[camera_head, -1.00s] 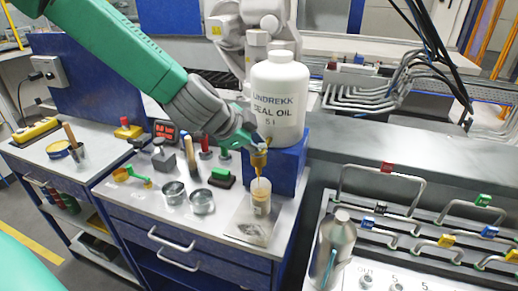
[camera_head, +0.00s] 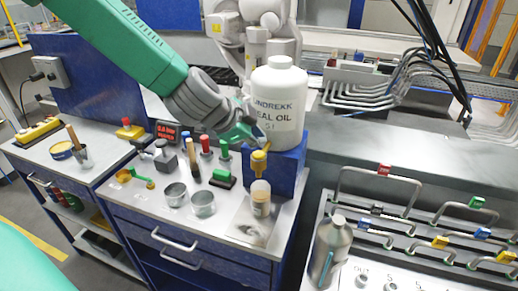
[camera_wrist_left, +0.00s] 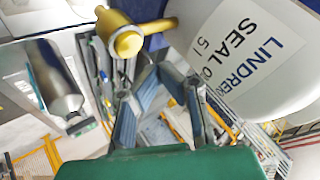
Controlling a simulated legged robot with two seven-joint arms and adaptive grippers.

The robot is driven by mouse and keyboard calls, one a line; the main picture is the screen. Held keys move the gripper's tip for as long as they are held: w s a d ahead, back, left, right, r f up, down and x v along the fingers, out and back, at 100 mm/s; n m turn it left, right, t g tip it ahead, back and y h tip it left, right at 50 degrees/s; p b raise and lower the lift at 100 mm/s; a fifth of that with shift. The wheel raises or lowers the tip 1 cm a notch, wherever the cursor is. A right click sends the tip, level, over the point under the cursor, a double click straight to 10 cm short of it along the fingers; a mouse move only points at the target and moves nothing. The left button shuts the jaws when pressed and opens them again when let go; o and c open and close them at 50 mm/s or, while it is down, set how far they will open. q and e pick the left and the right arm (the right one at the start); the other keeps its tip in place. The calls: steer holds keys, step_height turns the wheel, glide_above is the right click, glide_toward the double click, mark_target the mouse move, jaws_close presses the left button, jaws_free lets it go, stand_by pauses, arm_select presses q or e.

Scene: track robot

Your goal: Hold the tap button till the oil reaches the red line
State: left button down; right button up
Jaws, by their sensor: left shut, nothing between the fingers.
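The white "LINDREKK SEAL OIL" bottle (camera_head: 281,88) stands on a blue block (camera_head: 289,165). The yellow-brass tap (camera_head: 259,160) sticks out at the block's front; its round top shows in the left wrist view (camera_wrist_left: 129,42). A small clear cup (camera_head: 260,188) stands below the tap with amber oil (camera_head: 261,205) in it. The red line cannot be made out. My left gripper (camera_head: 260,139) is shut and empty, just above the tap and close to the bottle. In the wrist view its fingertips (camera_wrist_left: 162,66) are beside the tap top, apart from it in the picture. My right gripper is not in view.
Two metal cups (camera_head: 189,199), a green block (camera_head: 222,179) and upright-handled tools crowd the bench left of the tap. A silver bottle (camera_head: 330,248) stands at the right, before a rack with metal handles (camera_head: 387,190). The bench front edge is close to the cup.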

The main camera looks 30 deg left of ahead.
mark_target(258, 154)
arm_select(q)
steer(key=shift+r+p, duration=1.4)
steer(key=shift+r, duration=0.45)
steer(key=shift+f, duration=0.1)
